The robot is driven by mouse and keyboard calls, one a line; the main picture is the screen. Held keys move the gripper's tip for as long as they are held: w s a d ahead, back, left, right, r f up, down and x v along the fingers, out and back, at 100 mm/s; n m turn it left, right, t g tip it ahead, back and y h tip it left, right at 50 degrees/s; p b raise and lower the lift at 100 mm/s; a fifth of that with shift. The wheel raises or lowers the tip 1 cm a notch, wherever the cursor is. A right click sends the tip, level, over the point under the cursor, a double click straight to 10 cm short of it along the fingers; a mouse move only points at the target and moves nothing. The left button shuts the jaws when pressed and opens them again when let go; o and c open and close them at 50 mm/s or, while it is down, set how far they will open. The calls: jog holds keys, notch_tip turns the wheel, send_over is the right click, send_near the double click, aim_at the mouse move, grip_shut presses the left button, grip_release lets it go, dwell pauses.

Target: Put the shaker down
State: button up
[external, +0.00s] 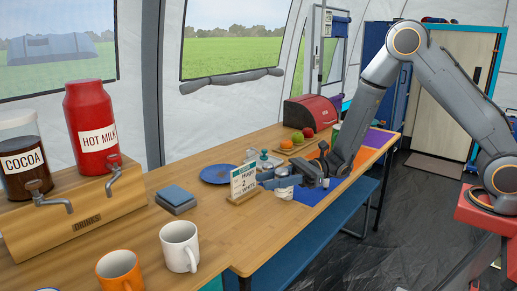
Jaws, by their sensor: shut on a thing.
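My gripper (300,180) is low over the wooden table, past the menu card, with its fingers pointing left. It is shut on a small pale shaker (284,188), which looks upright. The shaker is partly covered by the fingers, and I cannot tell whether its base touches the table. The blue mat (318,196) lies beneath and to the right of the gripper.
A standing menu card (243,182) is just left of the shaker. Small teal-topped items (264,160) and a blue plate (218,174) are behind. Mugs (180,246), a dark blue stack (175,198) and a drinks stand (85,212) are nearer. A red bread box (310,115) is farther back.

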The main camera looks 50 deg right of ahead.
notch_tip(320, 180, up, 6)
jog(key=w, duration=0.1)
jog(key=b, duration=1.2)
send_over(221, 177)
jog(key=shift+t, duration=0.3)
notch_tip(221, 177, down, 11)
jog(key=shift+r, duration=0.1)
jog(key=shift+f, duration=1.95)
jog(key=shift+f, duration=0.1)
